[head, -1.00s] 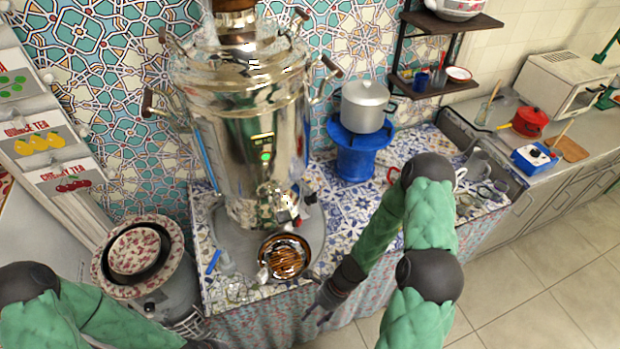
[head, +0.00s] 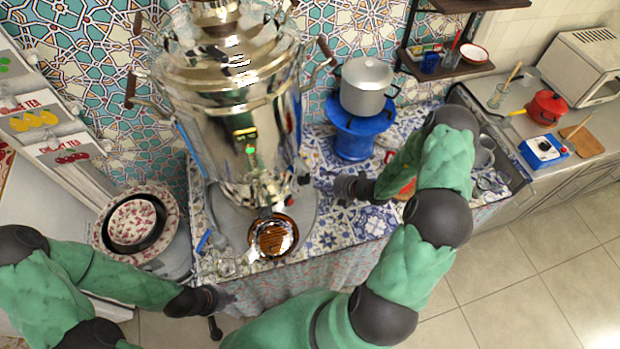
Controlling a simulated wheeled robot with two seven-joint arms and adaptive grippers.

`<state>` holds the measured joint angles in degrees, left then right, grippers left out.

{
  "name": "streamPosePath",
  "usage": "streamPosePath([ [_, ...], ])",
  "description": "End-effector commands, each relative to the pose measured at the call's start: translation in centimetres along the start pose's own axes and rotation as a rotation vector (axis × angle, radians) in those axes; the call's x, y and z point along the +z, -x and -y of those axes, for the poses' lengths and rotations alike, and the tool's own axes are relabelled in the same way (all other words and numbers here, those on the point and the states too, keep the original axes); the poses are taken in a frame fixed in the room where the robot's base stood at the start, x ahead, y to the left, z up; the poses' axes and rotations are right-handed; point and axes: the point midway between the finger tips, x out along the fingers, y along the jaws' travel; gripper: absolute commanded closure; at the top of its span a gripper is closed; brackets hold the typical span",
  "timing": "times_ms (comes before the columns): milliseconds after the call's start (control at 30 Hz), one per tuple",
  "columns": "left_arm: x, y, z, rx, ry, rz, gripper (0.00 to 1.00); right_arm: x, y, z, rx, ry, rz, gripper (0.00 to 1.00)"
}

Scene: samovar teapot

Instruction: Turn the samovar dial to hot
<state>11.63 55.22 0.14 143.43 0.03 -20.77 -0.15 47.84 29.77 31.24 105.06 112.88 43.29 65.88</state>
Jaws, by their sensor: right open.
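The large shiny metal samovar (head: 225,110) stands on the tiled counter in the head view, with a small green light on its front. A small dark knob (head: 303,179) shows at its lower right side; it looks like the dial, but its markings are too small to read. My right gripper (head: 328,188) is open, just right of that knob, with a small gap seeming to lie between them. My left gripper (head: 216,312) is low in front of the counter, away from the samovar; its fingers are too unclear to judge.
A round brown-and-metal dish (head: 272,237) sits in front of the samovar. A blue stove (head: 358,138) with a grey pot (head: 366,84) stands behind my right forearm. Patterned plates (head: 132,222) are at the left. A shelf (head: 446,72) hangs at the upper right.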

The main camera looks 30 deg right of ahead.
Motion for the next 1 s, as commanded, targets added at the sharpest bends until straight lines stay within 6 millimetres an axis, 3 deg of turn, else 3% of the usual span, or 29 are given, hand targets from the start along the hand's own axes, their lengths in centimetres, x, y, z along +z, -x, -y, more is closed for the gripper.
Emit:
streamPosePath([
  [200,0.0,-0.4,0.1,0.0,0.0,0.0,1.0,-0.1,-4.2,0.0,0.001,0.002,-0.004,0.52],
  [400,0.0,-0.5,0.2,0.0,0.0,0.0,1.0,-0.1,-6.7,0.0,0.0,0.003,-0.004,0.52],
  [867,0.0,-0.5,0.2,0.0,0.0,0.0,1.0,-0.1,-7.8,0.0,-0.001,0.003,-0.002,0.52],
  [1000,0.0,-0.5,0.2,0.0,0.0,0.0,1.0,-0.1,-7.8,0.0,-0.001,0.003,-0.002,0.89],
])
